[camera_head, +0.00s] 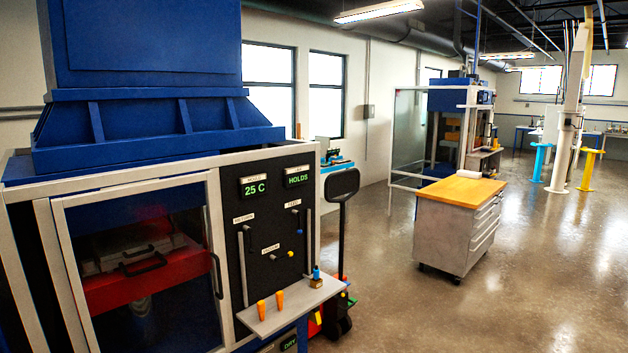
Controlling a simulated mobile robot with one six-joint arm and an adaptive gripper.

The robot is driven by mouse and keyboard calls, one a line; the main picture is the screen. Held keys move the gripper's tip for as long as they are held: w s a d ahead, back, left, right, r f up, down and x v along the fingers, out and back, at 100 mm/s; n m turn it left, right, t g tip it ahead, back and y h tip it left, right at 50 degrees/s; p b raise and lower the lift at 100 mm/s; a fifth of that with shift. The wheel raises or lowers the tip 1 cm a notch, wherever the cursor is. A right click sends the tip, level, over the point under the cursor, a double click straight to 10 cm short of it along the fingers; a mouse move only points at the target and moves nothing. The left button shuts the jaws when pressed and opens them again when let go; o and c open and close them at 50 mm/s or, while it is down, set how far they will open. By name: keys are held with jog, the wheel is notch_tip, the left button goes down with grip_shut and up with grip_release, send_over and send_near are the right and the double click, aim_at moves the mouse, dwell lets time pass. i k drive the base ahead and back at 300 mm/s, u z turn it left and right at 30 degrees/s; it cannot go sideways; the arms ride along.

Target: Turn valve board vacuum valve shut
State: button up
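The valve board is a black upright panel (262,212) on the front of the machine at the left. A small label that seems to read VACUUM sits low on it. Just under the label is the vacuum valve (273,256), a small fitting whose lever appears to point right toward a coloured knob (290,254). It is too small to tell whether the valve is open or shut. Other small valves and pipes with labels sit higher on the board. My gripper is not in view.
Two green displays (253,187) top the board, reading 25 C and HOLDS. A grey shelf (290,306) with orange plugs and a small blue-topped item juts out below. A black post stand (342,185) is right of it. A wood-topped cabinet (474,190) stands beyond.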

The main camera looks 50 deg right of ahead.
aim_at(289, 254)
jog(key=z, duration=1.25)
jog(key=k, duration=0.9)
jog(key=i, duration=0.85)
